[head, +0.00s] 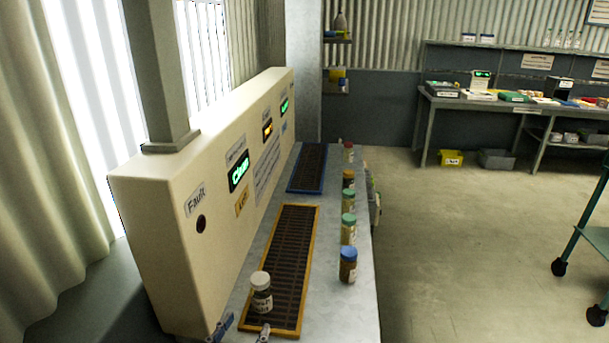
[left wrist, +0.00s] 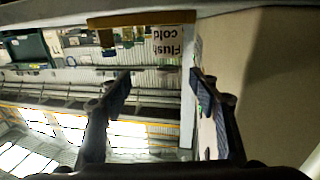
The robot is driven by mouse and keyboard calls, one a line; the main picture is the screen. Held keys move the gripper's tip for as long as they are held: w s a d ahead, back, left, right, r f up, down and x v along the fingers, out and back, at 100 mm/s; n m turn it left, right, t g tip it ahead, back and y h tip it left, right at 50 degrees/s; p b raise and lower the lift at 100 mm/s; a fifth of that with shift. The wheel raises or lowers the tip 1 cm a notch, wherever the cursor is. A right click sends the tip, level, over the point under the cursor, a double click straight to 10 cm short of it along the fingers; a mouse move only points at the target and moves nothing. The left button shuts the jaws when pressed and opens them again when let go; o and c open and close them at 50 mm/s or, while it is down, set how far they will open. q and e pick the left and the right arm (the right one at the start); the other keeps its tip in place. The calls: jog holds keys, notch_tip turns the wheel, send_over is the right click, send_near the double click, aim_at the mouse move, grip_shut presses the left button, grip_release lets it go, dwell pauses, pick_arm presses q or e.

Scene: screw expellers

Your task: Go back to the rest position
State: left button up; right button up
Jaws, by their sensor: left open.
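My left gripper (head: 241,332) shows at the bottom edge of the head view, its two fingertips apart and nothing between them. It is at the near end of the orange-framed grate (head: 288,255), just short of a white-lidded jar (head: 261,296) standing on that grate. In the left wrist view the two dark fingers of my left gripper (left wrist: 163,92) are spread, with only background between them. My right gripper is not in view.
A cream panel (head: 185,262) with lit displays stands left of the grey counter (head: 335,312). Several lidded jars, the nearest a blue-lidded one (head: 348,265), line its right side. A blue-framed grate (head: 308,168) lies farther back. A green cart (head: 595,232) stands right; the floor between is clear.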

pick_arm(q)
jog(key=s+d+f+m+g+h, duration=0.3)
jog(key=s+d+m+g+h, duration=0.3)
jog(key=s+d, duration=0.55)
jog(key=s+a+f+n+g+y, duration=0.3)
jog(key=s+a+f+g+y, duration=0.15)
jog(key=s+a, duration=0.25)
jog(key=s+a+f+n+g+y, duration=0.4)
jog(key=s+a+y, duration=0.2)
jog(key=a, duration=0.2)
notch_tip(320, 180, down, 26)
jog(key=s, duration=0.3)
jog(key=s+a+f+g, duration=0.2)
jog(key=s+f, duration=1.3)
jog(key=s, duration=0.1)
jog(key=shift+s+a+f+m, duration=0.15)
jog(key=shift+a+m, duration=0.25)
